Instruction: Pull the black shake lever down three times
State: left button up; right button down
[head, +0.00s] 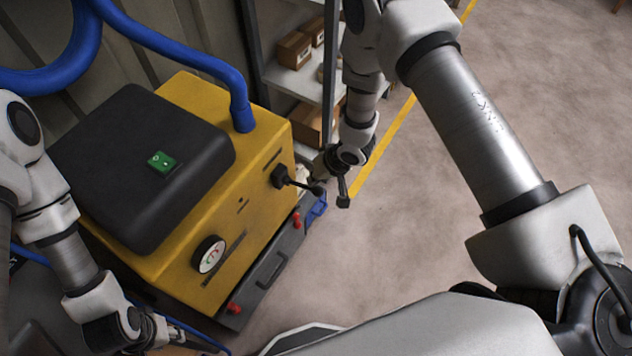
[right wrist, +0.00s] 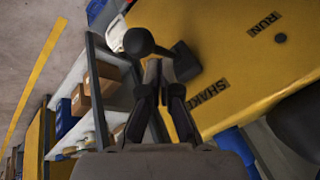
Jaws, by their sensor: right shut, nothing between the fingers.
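The black shake lever (head: 301,184) juts from the front of the yellow machine (head: 262,165) and ends in a round black knob. In the right wrist view the lever's knob (right wrist: 138,42) shows just beyond my fingertips, with the SHAKE label (right wrist: 208,94) nearby. My right gripper (head: 343,196) is shut and empty, a little right of the knob in the head view. Its fingers (right wrist: 158,68) also show in the right wrist view; whether they touch the lever is unclear. My left gripper (head: 160,334) is low at the left, its fingers partly hidden.
The machine has a black lid (head: 125,145) with a green switch (head: 162,161), a gauge (head: 209,255) and a blue hose (head: 185,58). Red knobs line its dark lower drawer (head: 271,267). A shelf with boxes (head: 293,50) stands behind. Floor to the right is clear.

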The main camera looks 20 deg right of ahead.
jog(key=shift+r, duration=0.4)
jog(key=shift+w, duration=0.1)
jog(key=r+p, duration=0.1)
jog(key=w+r+p, duration=0.1)
jog(key=r+p, duration=0.1)
jog(key=a+r+p, duration=0.1)
jog(key=p, duration=0.1)
jog(key=shift+w+a+r, duration=0.1)
jog(key=shift+w+r, duration=0.05)
jog(key=shift+r, duration=0.2)
dwell(1.6)
